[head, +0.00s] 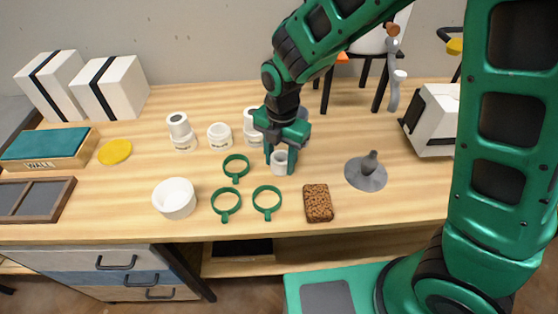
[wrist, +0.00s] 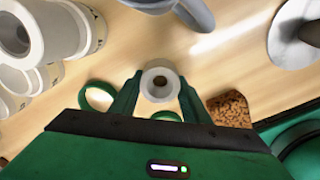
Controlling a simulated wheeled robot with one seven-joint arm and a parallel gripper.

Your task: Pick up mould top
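A small white hollow cylinder (head: 279,162), which I take to be the mould top, stands at the table's middle. In the wrist view the white cylinder (wrist: 160,84) shows from above as a thick ring with a dark hole. My gripper (head: 280,165) points down over it, one green finger on each side. In the wrist view my gripper's fingertips (wrist: 160,80) lie close along its left and right edges. I cannot tell whether they touch it. Other white mould pieces are a two-part stack (head: 181,132), a low piece (head: 219,137) and another stack (head: 251,127) left of my gripper.
Three green rings with tabs (head: 226,202) lie in front. A white bowl (head: 174,199) stands front left, a brown speckled block (head: 318,203) front right. A grey cone-topped disc (head: 366,174) stands right.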

